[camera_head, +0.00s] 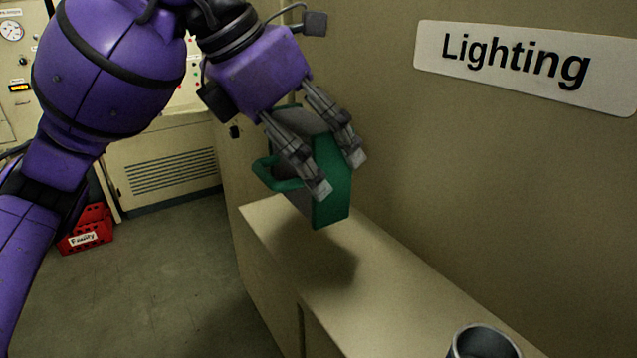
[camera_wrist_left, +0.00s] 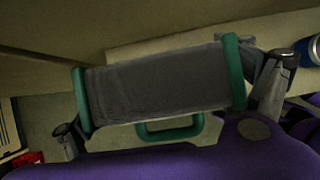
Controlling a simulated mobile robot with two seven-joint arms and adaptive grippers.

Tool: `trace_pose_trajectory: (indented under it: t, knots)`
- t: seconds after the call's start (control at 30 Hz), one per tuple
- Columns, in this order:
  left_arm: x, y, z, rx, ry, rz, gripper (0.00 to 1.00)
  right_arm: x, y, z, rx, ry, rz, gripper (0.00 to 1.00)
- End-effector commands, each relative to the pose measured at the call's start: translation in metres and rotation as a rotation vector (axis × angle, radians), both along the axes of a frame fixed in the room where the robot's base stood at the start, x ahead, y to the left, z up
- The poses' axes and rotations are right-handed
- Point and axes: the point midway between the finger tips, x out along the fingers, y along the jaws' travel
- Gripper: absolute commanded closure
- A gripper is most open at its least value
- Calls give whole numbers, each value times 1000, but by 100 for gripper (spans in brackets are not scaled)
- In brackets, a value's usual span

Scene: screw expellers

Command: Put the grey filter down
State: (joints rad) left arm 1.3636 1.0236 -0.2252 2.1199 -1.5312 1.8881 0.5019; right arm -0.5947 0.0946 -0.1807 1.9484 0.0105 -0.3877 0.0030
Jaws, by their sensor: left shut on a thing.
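The grey filter (camera_wrist_left: 160,87) has a grey body, green end plates and a green loop handle. In the head view the filter (camera_head: 332,180) is held in the air above the far end of a beige cabinet top, tilted, with a shadow on the top below it. My left gripper (camera_head: 342,175) is shut on the filter, its fingers coming down over it from above. In the left wrist view the fingers sit at the filter's two green ends. My right gripper is in neither view.
The cabinet top (camera_head: 345,285) is bare below the filter. A red crate (camera_head: 87,230) sits on the floor at left, near a control panel.

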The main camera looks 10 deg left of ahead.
Motion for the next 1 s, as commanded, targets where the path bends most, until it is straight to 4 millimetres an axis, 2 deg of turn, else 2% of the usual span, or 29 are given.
trace_pose_trajectory:
  t: [0.27, 0.5, 0.87, 0.9, 0.93, 1.0]
  knots:
    - [-3, -14, -16, 1, -1, -2, 35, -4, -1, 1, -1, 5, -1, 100]
    - [-3, -16, -49, 0, 0, 0, 35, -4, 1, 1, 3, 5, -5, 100]
    - [-2, -16, -53, 0, -1, 0, 35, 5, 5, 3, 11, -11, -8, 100]
    - [-3, -16, -53, 1, -1, 0, 4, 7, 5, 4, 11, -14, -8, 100]
    - [-3, -16, -53, 1, -2, 1, 0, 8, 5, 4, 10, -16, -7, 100]
    - [-3, -16, -52, 1, -2, 1, 0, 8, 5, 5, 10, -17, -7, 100]
